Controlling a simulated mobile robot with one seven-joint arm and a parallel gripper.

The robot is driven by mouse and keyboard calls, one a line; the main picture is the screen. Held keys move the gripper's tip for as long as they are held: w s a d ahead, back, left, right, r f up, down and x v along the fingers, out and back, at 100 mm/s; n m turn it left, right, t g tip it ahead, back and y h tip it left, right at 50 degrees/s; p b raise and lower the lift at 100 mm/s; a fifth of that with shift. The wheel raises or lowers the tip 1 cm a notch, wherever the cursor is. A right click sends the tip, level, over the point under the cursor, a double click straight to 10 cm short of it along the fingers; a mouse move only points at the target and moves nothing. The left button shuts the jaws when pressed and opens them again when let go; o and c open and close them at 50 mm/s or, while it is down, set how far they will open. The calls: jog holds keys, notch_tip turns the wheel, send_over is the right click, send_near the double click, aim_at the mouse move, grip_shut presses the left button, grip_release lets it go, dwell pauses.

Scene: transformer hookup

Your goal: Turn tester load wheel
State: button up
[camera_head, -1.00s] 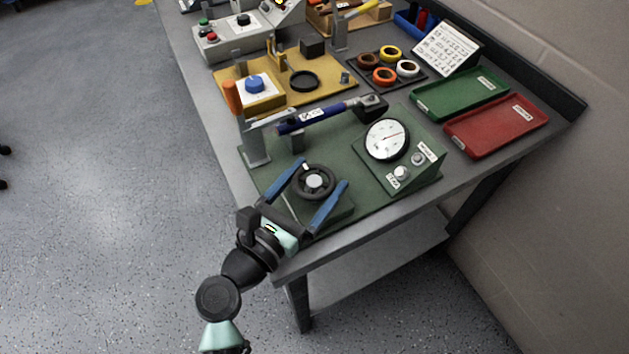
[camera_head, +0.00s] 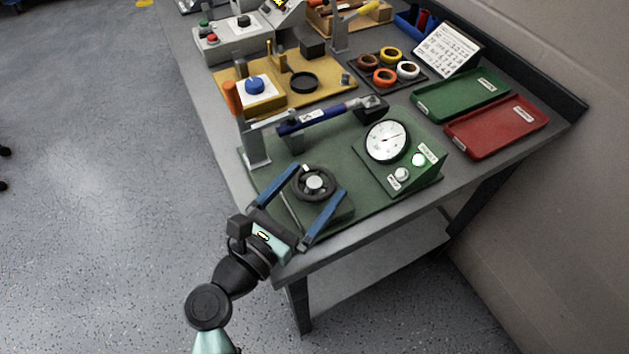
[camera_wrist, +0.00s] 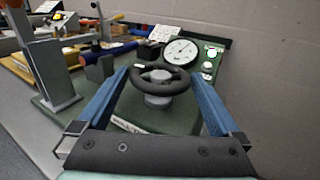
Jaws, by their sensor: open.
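In the wrist view the wheel (camera_wrist: 160,85) stands between the fingertips of my gripper (camera_wrist: 159,73); whether either finger touches the rim I cannot tell. The tester's round gauge (camera_head: 387,141) faces up behind the wheel. The upper lamp (camera_head: 418,159) glows green-white; the lower lamp (camera_head: 402,174) is dull grey.
A yellow board (camera_head: 322,98), a green tray (camera_head: 460,94) and a red tray (camera_head: 497,126) are farther back. The bench's front edge is just under my gripper.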

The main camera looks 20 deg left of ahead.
jog(key=s, duration=0.3)
jog(key=s+a+b, duration=0.1)
jog(key=s, duration=0.2)
jog(key=s+a+b, duration=0.1)
jog(key=s, duration=0.3)
jog(key=shift+f, duration=0.15)
jog(key=shift+s+a, duration=0.1)
jog(key=shift+s, duration=0.65)
